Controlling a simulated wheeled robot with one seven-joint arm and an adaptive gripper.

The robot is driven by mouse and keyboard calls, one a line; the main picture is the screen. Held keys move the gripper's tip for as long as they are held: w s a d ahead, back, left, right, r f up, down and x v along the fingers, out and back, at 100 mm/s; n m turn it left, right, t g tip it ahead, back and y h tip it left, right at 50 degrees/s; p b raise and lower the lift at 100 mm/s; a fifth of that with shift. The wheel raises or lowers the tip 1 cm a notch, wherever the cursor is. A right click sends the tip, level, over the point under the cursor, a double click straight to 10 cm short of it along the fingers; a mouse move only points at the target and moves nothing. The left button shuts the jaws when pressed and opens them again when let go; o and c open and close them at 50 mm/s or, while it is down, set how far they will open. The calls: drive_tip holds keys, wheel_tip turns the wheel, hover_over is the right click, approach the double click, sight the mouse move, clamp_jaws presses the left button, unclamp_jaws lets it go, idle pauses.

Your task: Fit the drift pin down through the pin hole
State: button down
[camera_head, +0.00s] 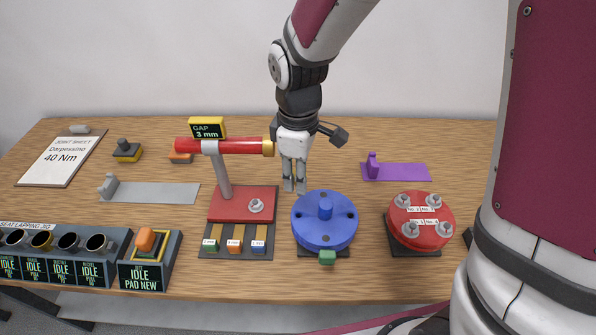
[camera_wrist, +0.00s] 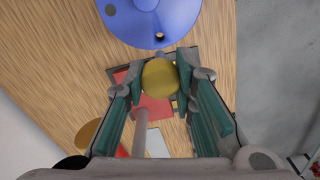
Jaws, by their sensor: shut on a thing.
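My gripper (camera_head: 294,190) points down just behind and left of the blue round valve cover (camera_head: 311,232). In the wrist view my gripper (camera_wrist: 160,80) is shut on what looks like the drift pin (camera_wrist: 160,78), with a round brass-coloured head. A short greyish shaft seems to reach past it toward the blue cover (camera_wrist: 165,15). In the head view the fingers hide most of the pin. The cover has a raised centre boss and several dark holes. One hole (camera_wrist: 160,36) shows near the rim, just beyond the fingertips. The pin appears apart from this hole.
A red horizontal pipe (camera_head: 240,146) with a brass end stands close left of my gripper, on a red base (camera_head: 230,208). A red valve cover (camera_head: 421,235) sits at right. A purple holder (camera_head: 402,172) lies behind it. Bare table lies between the two covers.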

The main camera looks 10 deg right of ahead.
sight(298, 195)
drive_tip(key=shift+f+b, duration=1.1)
drive_tip(key=shift+f, duration=2.2)
drive_tip(key=shift+f+b, duration=0.85)
drive_tip(key=shift+f, duration=1.7)
drive_tip(key=c, duration=1.2)
unclamp_jaws()
drive_tip(key=shift+c, duration=0.2)
drive_tip(key=shift+r, duration=0.1)
wheel_tip(298, 195, up, 12)
drive_tip(key=shift+f, duration=0.1)
